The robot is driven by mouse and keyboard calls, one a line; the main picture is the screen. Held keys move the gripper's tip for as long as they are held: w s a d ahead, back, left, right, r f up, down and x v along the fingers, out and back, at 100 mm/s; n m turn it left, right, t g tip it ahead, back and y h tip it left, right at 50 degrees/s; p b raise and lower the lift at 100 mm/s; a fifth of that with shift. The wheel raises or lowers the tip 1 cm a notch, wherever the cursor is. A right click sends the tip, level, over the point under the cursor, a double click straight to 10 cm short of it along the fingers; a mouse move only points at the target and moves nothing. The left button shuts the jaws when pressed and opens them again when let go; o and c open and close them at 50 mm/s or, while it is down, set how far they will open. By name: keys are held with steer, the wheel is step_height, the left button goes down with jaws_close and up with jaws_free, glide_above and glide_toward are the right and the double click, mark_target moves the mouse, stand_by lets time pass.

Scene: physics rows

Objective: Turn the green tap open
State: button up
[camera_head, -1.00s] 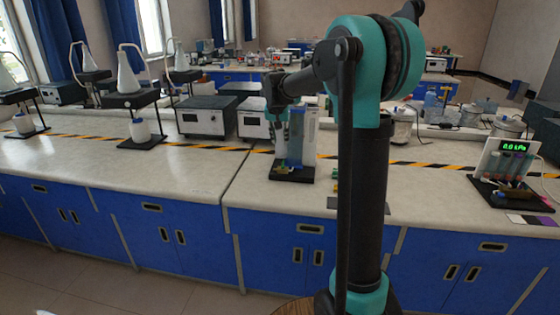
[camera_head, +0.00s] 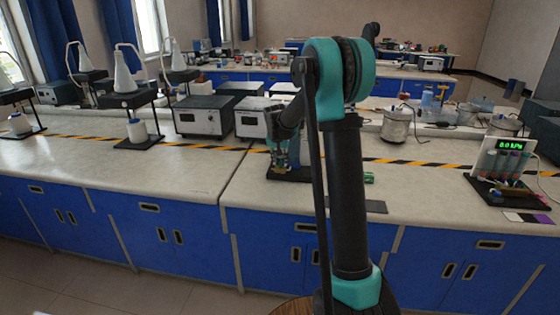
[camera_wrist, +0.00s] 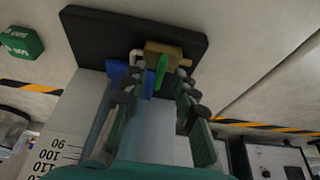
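The green tap (camera_wrist: 162,72) shows in the wrist view as a narrow green handle in front of a brass-coloured block (camera_wrist: 168,49). The block sits over a black base plate (camera_wrist: 100,35). My gripper (camera_wrist: 165,85) is open, with one finger on each side of the green handle in the picture. I cannot tell whether either finger touches it. In the head view my gripper (camera_head: 279,160) is low over the black base (camera_head: 294,174), and the tap is hidden there.
A green box (camera_wrist: 20,42) lies near the base. A white instrument box (camera_head: 251,123) is behind, and a pressure display stand (camera_head: 508,160) is at right.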

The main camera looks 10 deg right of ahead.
jaws_close()
steer(key=shift+n, duration=0.3)
steer(key=n, duration=0.1)
steer(key=n+y, duration=0.1)
steer(key=shift+d+n, duration=0.25)
steer(key=shift+n, duration=0.15)
steer(key=n+y, duration=0.1)
steer(key=n, duration=0.1)
steer(key=n+y, duration=0.1)
steer(key=n, duration=0.1)
steer(key=shift+d+n, duration=0.2)
steer(key=shift+n, duration=0.1)
steer(key=n, duration=0.1)
steer(key=n+y, duration=0.1)
steer(key=n, duration=0.1)
steer(key=shift+w+d+n+g, duration=0.1)
steer(key=shift+w+n+g, duration=0.05)
steer(key=shift+n+g, duration=0.15)
steer(key=shift+w+d+n+g+y, duration=0.1)
steer(key=shift+n+g+y, duration=0.45)
steer(key=shift+n, duration=1.05)
